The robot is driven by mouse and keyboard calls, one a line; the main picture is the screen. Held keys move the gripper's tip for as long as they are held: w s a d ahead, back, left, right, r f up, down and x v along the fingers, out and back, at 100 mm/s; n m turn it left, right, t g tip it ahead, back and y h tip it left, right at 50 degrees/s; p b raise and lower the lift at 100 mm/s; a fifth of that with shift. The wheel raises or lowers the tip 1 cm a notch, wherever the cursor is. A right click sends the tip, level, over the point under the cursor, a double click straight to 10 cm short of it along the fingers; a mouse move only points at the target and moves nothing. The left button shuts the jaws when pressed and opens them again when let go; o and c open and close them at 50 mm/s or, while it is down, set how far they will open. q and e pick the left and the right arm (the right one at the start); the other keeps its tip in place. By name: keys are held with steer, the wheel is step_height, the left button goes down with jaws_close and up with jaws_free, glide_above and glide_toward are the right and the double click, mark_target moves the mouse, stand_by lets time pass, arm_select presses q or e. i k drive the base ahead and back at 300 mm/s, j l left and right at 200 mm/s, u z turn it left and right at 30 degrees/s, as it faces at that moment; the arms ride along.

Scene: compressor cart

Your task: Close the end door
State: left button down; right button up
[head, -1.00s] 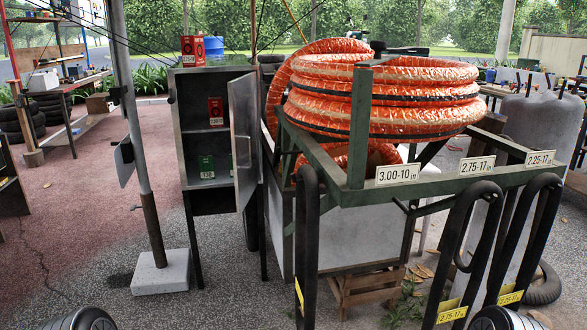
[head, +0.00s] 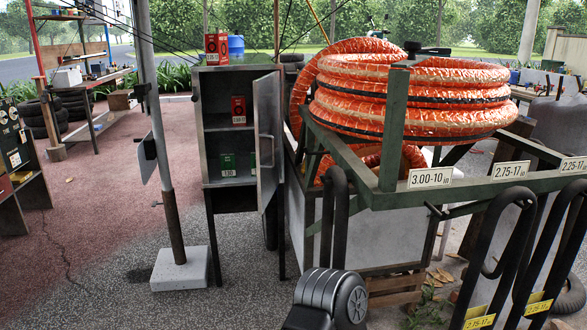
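The end door (head: 267,140) is a grey metal door on a small grey cabinet (head: 196,130) at the end of the cart. It stands open, swung out toward me from the cabinet's right side, and shows a vertical bar handle (head: 271,152). Inside the cabinet, a red box (head: 238,110) stands on the upper shelf and green boxes (head: 228,165) stand lower down, partly hidden by the door. A dark ribbed rounded part of my own arm (head: 335,296) shows at the bottom centre. Neither gripper is in view.
A post on a pale block (head: 181,268) stands left of the cabinet. Right of the door is a green frame (head: 393,130) with orange-wrapped tyres (head: 405,95) and hanging black tubes (head: 500,255). A red box (head: 216,47) sits on the cabinet. Ground before the cabinet is mostly clear.

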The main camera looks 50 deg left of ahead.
mark_target(267, 94)
steer(key=i+j, duration=0.1)
steer(key=j, duration=0.9)
steer(key=i+j, duration=0.1)
steer(key=j, duration=0.9)
